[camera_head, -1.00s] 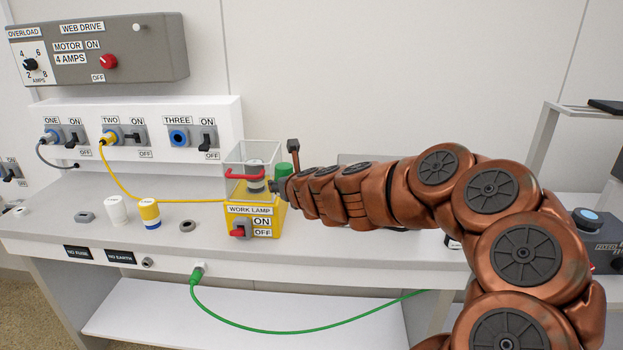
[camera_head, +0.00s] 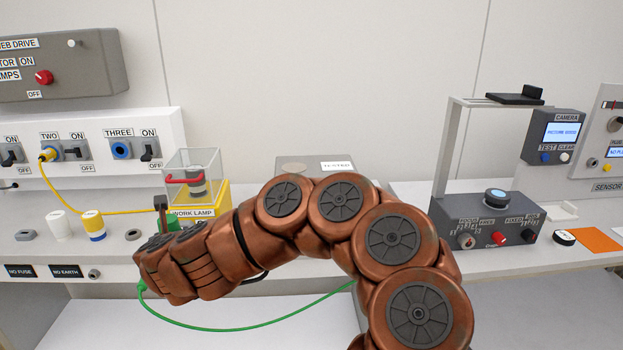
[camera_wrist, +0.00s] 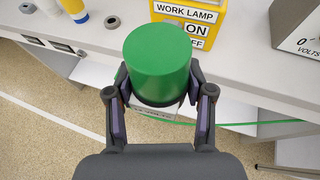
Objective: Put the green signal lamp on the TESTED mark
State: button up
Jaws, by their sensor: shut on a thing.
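The green signal lamp (camera_wrist: 157,62) is a green cylinder with a pale lower part bearing a partly hidden label. My gripper (camera_wrist: 158,88) is shut on it, with one dark finger on each side, near the bench's front edge in the wrist view. In the head view a bit of the lamp's green (camera_head: 168,221) shows beside the yellow work lamp box; my arm hides most of the gripper. The TESTED mark (camera_head: 337,166) is a white label on a grey surface at the back of the bench, beside a pale round spot (camera_head: 293,167). My arm partly covers that surface.
The work lamp (camera_head: 222,194) with its clear cover stands beside the held lamp. A white fuse (camera_head: 58,226) and a yellow-blue one (camera_head: 94,226) stand to the left. A green cable (camera_head: 240,328) hangs in front.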

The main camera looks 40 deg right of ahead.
aim_at(336, 166)
jog(key=k, duration=1.2)
jog(key=u, duration=0.6)
jog(key=i, duration=1.1)
jog(key=z, duration=0.6)
jog(key=i, duration=0.5)
jog(key=z, duration=0.55)
